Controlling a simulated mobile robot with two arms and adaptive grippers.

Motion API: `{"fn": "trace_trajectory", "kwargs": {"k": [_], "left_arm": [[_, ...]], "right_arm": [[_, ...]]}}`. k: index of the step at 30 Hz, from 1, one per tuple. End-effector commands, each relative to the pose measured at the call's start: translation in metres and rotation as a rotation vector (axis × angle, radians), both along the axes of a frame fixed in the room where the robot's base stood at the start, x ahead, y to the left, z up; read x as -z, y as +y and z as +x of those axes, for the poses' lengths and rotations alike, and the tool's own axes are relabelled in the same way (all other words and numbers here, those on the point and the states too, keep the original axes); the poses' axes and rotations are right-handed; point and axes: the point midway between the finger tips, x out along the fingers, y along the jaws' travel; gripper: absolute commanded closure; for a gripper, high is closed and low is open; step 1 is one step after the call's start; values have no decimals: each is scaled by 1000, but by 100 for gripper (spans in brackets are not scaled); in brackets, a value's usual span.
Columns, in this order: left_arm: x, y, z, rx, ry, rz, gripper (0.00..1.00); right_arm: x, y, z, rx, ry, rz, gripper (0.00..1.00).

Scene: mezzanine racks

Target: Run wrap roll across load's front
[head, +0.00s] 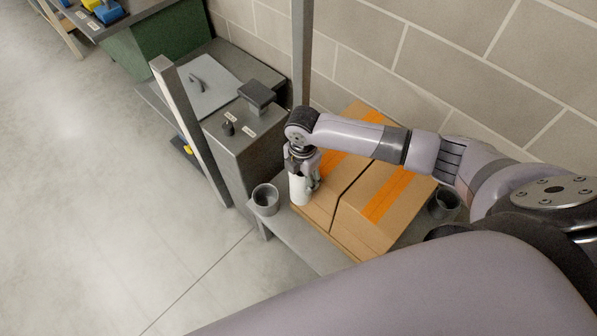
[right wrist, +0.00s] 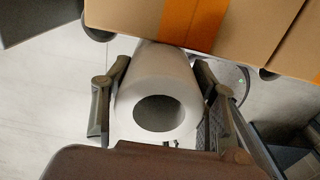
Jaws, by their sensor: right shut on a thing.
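The wrap roll (head: 299,190) is a white upright cylinder at the near left corner of the load. My right gripper (head: 303,170) is shut on it from above. In the right wrist view the roll (right wrist: 160,95) shows its dark hollow core, with a finger of my right gripper (right wrist: 160,100) on each side. The load is brown cardboard boxes (head: 375,215) with orange tape, standing on a grey shelf (head: 322,256). In the right wrist view a box (right wrist: 125,15) is right beside the roll; whether they touch is unclear. My left gripper is not in view.
Another dark cup (head: 444,204) is right of the boxes. A grey cabinet (head: 245,150) and a metal post (head: 190,130) stand to the left. A block wall is behind; open floor lies front left.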

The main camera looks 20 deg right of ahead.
Motion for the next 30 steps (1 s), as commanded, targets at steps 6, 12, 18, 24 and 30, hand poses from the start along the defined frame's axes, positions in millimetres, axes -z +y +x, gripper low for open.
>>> {"fn": "trace_trajectory", "kwargs": {"k": [6, 12, 18, 24, 30], "left_arm": [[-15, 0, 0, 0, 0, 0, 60], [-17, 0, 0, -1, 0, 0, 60], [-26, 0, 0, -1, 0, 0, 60], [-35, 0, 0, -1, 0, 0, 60], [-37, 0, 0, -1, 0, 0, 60]], "right_arm": [[-3, -8, -15, 2, 1, -4, 73], [-2, -10, -19, 2, 0, -4, 73], [-3, -13, -29, 2, 1, -4, 73], [-3, -19, -42, 1, 1, -5, 73], [-2, -20, -46, 1, 0, -3, 73]]}}
